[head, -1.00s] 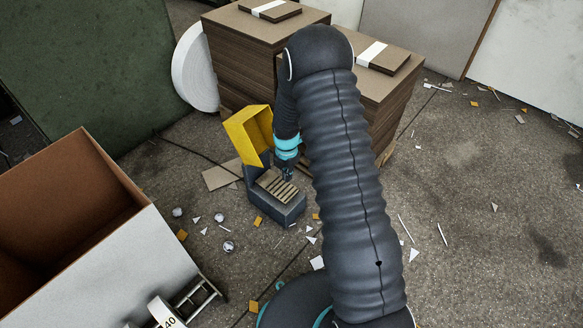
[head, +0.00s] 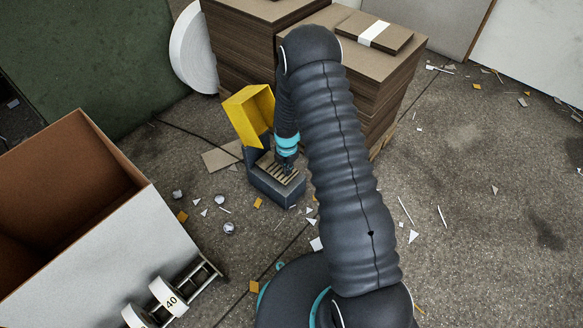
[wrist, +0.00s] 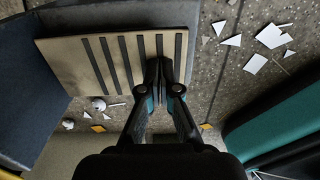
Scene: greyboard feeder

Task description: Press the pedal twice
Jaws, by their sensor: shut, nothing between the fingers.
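The pedal (head: 270,170) is a tan plate with dark ribs, set in a dark grey housing (head: 278,196) with a raised yellow hood (head: 239,117) at its back. In the wrist view the pedal plate (wrist: 85,62) fills the upper left. My gripper (head: 287,170) points down over the right part of the plate. Its fingers are shut with nothing between them. In the wrist view the fingertips (wrist: 165,82) overlap the plate's right-hand ribs. I cannot tell whether they touch the plate or how far it is pushed down.
A large open box (head: 115,235) stands at the left. Stacks of brown board (head: 240,50) rise behind the pedal, with a white roll (head: 188,50) beside them. Numbered white rollers (head: 165,294) are at the lower left. Paper scraps and crumpled balls litter the floor, which is otherwise clear at the right.

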